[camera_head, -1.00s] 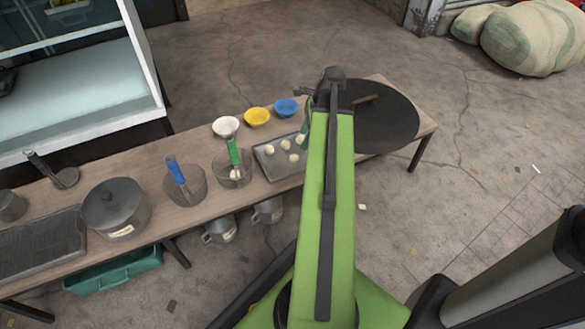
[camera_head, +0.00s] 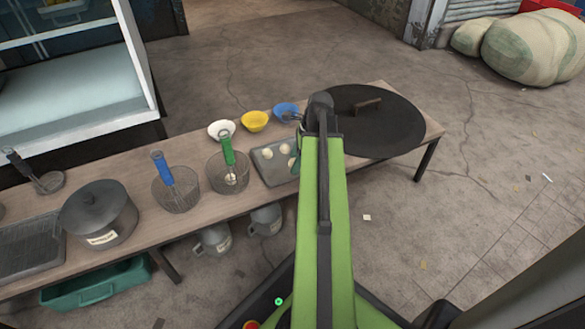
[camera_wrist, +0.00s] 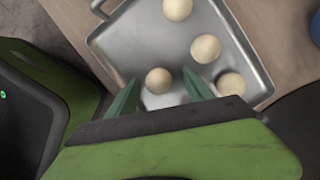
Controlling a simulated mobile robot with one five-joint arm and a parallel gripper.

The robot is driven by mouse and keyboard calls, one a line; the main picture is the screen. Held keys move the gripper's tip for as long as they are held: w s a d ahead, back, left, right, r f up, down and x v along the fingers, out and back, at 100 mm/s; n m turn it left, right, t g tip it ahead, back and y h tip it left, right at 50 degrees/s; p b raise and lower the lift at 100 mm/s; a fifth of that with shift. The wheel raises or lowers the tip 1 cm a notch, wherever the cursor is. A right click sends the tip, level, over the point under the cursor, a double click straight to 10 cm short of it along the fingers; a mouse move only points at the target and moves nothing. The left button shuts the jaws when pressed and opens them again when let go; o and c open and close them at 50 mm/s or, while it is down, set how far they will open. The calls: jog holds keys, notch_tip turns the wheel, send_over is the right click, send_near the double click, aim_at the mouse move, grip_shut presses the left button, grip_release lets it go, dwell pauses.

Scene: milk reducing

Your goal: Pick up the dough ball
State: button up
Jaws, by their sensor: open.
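Several pale dough balls lie on a grey metal tray; the tray (camera_wrist: 115,42) fills the middle of the wrist view and shows in the head view (camera_head: 262,165). My gripper (camera_wrist: 164,82) is open above the tray, its two green fingers pointing down over it. One dough ball (camera_wrist: 158,81) lies between the fingertips, nearer the left finger. Another ball (camera_wrist: 231,84) is just right of the right finger. Two more, a middle ball (camera_wrist: 205,48) and a far ball (camera_wrist: 178,8), lie beyond. In the head view my arm hides part of the tray; two balls (camera_head: 267,153) show there.
White (camera_head: 221,129), yellow (camera_head: 255,121) and blue (camera_head: 285,110) bowls stand behind the tray. A wire basket (camera_head: 228,178) with a green-handled tool is left of it. A large dark round griddle (camera_head: 385,125) lies right of my arm. The wooden table (camera_head: 165,225) is crowded.

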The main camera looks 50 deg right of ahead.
aim_at(291, 160)
jog(key=c, duration=1)
jog(key=shift+r, duration=0.2)
jog(key=shift+r+p, duration=0.3)
jog(key=shift+p, duration=0.15)
notch_tip(291, 160, up, 4)
jog(key=p, duration=0.3)
jog(key=shift+f+p, duration=0.1)
jog(key=shift+p, duration=0.25)
jog(key=shift+s+d+r+p, duration=1.25)
jog(key=shift+s+r+p, duration=0.05)
jog(key=shift+s, duration=0.2)
jog(key=shift+s+d+r+p, duration=1.25)
jog(key=shift+s+p, duration=0.05)
jog(key=shift+s, duration=0.2)
jog(key=shift+s+d+r+p, duration=1.25)
jog(key=shift+s+r+p, duration=0.05)
jog(key=shift+s, duration=0.2)
